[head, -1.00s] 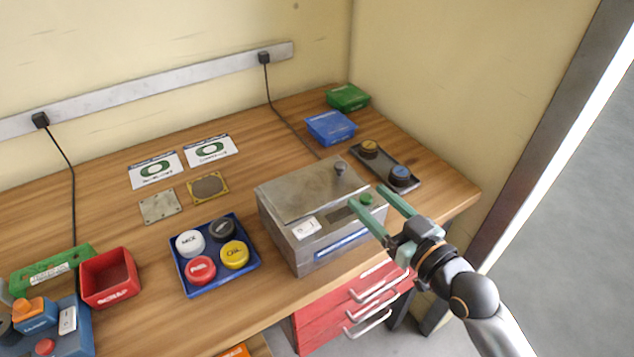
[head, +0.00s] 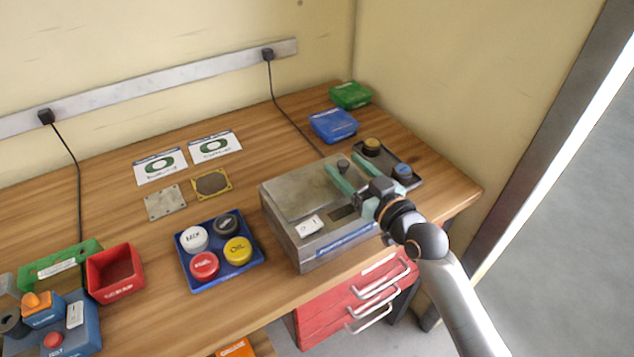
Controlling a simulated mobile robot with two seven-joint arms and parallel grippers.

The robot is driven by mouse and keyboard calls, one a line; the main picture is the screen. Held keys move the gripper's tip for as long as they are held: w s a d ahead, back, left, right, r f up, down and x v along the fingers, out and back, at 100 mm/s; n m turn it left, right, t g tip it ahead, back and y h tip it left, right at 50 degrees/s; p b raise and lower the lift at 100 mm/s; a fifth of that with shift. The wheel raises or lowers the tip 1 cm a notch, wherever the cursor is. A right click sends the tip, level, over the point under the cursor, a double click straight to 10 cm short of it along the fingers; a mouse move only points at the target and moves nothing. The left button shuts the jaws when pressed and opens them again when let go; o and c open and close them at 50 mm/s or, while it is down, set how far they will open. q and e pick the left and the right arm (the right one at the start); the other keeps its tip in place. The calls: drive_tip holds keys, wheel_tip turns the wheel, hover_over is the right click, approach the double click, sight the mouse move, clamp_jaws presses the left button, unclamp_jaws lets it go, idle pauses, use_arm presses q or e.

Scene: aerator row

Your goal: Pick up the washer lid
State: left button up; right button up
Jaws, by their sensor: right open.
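The washer (head: 318,256) is a grey metal box near the bench's front edge, with a blue-white label and a white rocker switch on its front. Its washer lid (head: 298,188) is a flat, worn metal plate lying closed on top. A dark lid knob (head: 343,165) stands at the lid's back right corner. My right gripper (head: 344,164) is open, its two green fingers reaching over the washer from the right. In the picture the fingertips lie on either side of the knob; I see no grip on it. The gripper hides part of the washer's right side. My left gripper is not in view.
A dark tray (head: 407,173) with two round parts lies right of the washer. A blue box (head: 334,125) and a green box (head: 350,95) stand behind. A blue tray (head: 214,284) of coloured caps and a red bin (head: 116,272) are on the left.

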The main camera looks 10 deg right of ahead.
drive_tip(key=shift+c, duration=0.3)
clamp_jaws()
idle(0.4)
